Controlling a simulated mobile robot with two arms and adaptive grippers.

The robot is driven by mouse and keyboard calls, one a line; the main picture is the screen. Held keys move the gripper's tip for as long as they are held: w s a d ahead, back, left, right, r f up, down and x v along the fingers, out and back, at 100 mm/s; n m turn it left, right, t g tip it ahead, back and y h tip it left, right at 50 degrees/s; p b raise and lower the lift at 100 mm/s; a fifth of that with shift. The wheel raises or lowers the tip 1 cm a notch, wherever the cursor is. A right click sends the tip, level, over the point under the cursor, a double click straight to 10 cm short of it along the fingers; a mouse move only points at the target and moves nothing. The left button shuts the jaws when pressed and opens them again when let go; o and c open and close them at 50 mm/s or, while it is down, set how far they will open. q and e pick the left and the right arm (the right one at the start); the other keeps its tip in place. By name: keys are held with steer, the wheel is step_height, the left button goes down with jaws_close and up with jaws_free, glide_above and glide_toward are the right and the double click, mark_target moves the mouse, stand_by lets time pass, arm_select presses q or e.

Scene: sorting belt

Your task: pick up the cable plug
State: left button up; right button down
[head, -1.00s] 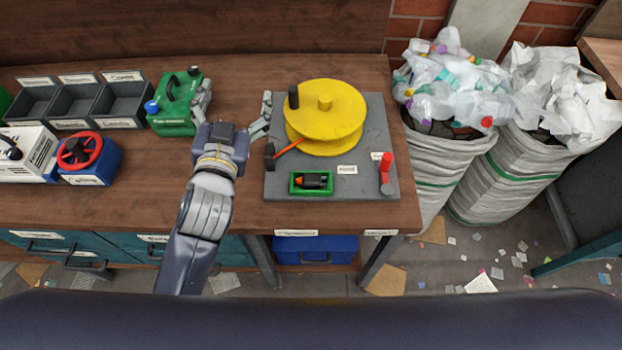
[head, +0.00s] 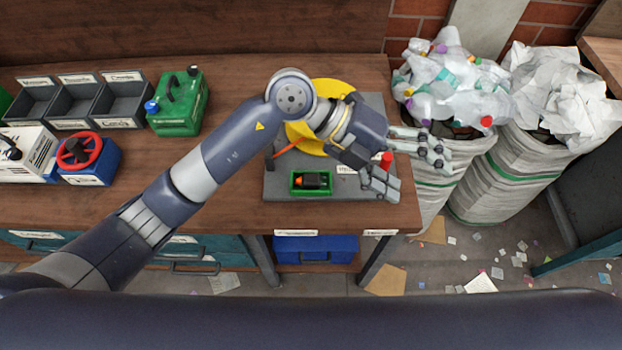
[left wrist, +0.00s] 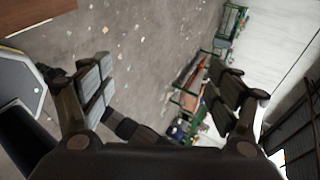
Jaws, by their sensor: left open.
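A green tray (head: 294,183) on the grey board (head: 285,191) holds a black piece with an orange end (head: 312,180). An orange cable (head: 286,149) runs from the yellow reel (head: 325,88) to a small black piece (head: 269,151) at the board's left edge. I cannot tell which black piece is the cable plug. My left gripper (head: 413,169) is open and empty, over the board's right side and the table's right edge. Its open fingers (left wrist: 160,93) show in the left wrist view, facing the floor and distant shelving, with no plug between them. My right gripper is not in view.
A red handle (head: 387,160) stands close by my left gripper. My left forearm covers part of the reel. Sacks of plastic waste (head: 450,85) and paper (head: 560,95) stand right of the table. A green canister (head: 178,105) and dark bins (head: 78,100) are at left.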

arm_select(q)
steer(key=w+a+f+t+y, duration=0.2)
steer(key=w+a+f+y, duration=0.2)
steer(key=a+f+y, duration=0.25)
steer(key=n+t+y+p, duration=0.1)
steer(key=n+t+y, duration=0.1)
steer(key=y, duration=0.3)
glide_above(311, 184)
steer(key=f, duration=0.6)
steer(key=shift+w+a, duration=0.2)
steer(key=shift+a, duration=0.05)
steer(key=f, duration=0.1)
steer(key=f+p, duration=0.1)
steer(key=f, duration=0.1)
steer(key=f+p, duration=0.1)
steer(key=f, duration=0.1)
steer(key=shift+s+d, duration=0.1)
steer(key=shift+d, duration=0.15)
steer(key=shift+f, duration=0.3)
steer(key=shift+c, duration=0.4)
steer(key=c, duration=1.4)
